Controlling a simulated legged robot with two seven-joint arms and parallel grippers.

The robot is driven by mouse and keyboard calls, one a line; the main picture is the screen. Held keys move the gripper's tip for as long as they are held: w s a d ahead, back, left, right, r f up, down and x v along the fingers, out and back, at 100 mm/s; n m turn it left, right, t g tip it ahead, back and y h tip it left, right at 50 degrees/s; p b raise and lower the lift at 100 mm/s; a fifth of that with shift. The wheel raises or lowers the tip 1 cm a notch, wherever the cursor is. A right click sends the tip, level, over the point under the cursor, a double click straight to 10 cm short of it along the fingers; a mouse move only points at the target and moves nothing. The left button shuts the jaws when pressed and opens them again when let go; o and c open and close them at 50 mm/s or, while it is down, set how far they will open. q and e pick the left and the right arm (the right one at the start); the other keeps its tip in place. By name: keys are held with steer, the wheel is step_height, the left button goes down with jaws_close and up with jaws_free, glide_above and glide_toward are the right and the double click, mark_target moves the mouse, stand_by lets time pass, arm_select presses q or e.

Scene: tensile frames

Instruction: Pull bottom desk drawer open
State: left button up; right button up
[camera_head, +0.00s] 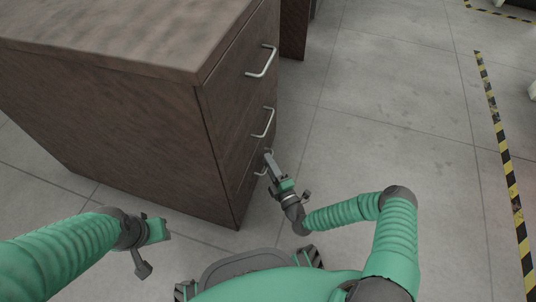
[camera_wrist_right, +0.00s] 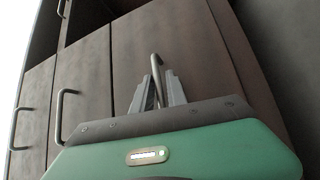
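The brown wooden desk (camera_head: 120,130) stands at the left in the head view, with a column of drawers on its right face. The bottom drawer's metal handle (camera_head: 261,171) is low on that face and partly hidden by my right gripper (camera_head: 268,160). In the right wrist view, a curved handle (camera_wrist_right: 155,66) runs between the two grey fingers of the right gripper (camera_wrist_right: 160,88). I cannot tell whether the fingers press on it. The bottom drawer looks closed, flush with the face. My left gripper (camera_head: 146,250) is left of the desk's near corner, away from the handles; its opening is unclear.
The middle handle (camera_head: 264,122) and top handle (camera_head: 262,61) sit above on the same face. Grey tiled floor (camera_head: 350,130) is clear to the right of the desk. A yellow-black striped line (camera_head: 507,165) runs along the far right. Another brown piece (camera_head: 294,28) stands behind.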

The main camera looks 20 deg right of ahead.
jaws_close()
steer(key=shift+s, duration=0.1)
stand_by(1.3)
